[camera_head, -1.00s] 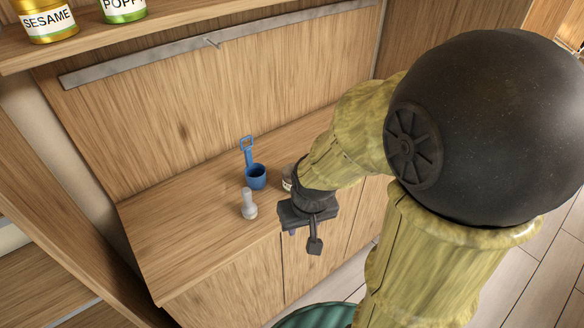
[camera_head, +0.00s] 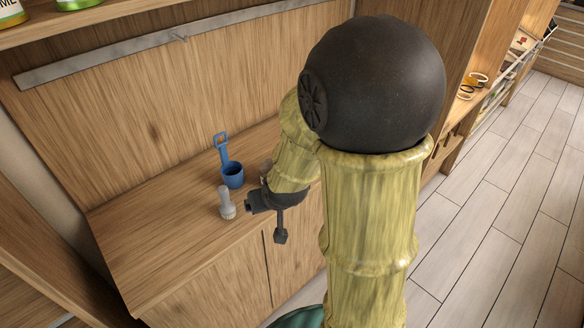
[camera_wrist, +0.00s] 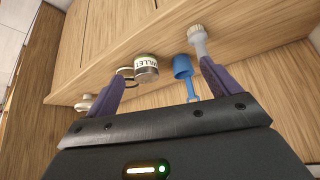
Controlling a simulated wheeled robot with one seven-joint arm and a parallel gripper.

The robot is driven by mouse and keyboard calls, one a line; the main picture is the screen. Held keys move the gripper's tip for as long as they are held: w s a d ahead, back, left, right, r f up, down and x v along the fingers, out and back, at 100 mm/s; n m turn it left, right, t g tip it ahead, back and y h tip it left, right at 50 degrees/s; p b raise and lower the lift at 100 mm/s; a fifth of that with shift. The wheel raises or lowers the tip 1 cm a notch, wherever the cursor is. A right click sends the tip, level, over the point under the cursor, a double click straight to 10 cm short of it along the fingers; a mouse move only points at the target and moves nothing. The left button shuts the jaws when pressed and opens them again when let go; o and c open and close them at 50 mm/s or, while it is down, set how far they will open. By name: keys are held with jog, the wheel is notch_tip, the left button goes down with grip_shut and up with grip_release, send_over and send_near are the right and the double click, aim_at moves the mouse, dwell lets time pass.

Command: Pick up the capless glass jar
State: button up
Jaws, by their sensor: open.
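A small glass jar (camera_wrist: 146,66) with a pale label ending in "LLET" stands on the wooden counter in the wrist view. It appears between my two fingers, beyond their tips; whether it has a cap is hard to tell. In the head view my arm mostly hides it. My gripper (camera_wrist: 160,85) is open, with its purple fingers wide apart and nothing between them. In the head view my gripper (camera_head: 250,206) is beside the counter's front edge, right of the grey brush.
A blue scoop (camera_head: 232,176) and a grey brush (camera_head: 226,204) stand on the counter (camera_head: 150,235). In the wrist view the brush (camera_wrist: 198,40) is near my right finger. A small round item (camera_wrist: 85,103) is near the left finger. The counter's left part is clear.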

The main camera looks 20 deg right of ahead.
jog(key=w+d+f+m+t+h+b, duration=0.3)
jog(key=w+d+f+t+h+b, duration=0.3)
jog(key=w+d+b, duration=0.5)
notch_tip(320, 180, down, 3)
jog(key=t+b, duration=0.1)
jog(key=t, duration=0.2)
jog(key=shift+r+m+t+h, duration=0.15)
jog(key=shift+m+t+h, duration=0.15)
jog(key=shift+t, duration=0.1)
jog(key=shift+d, duration=0.1)
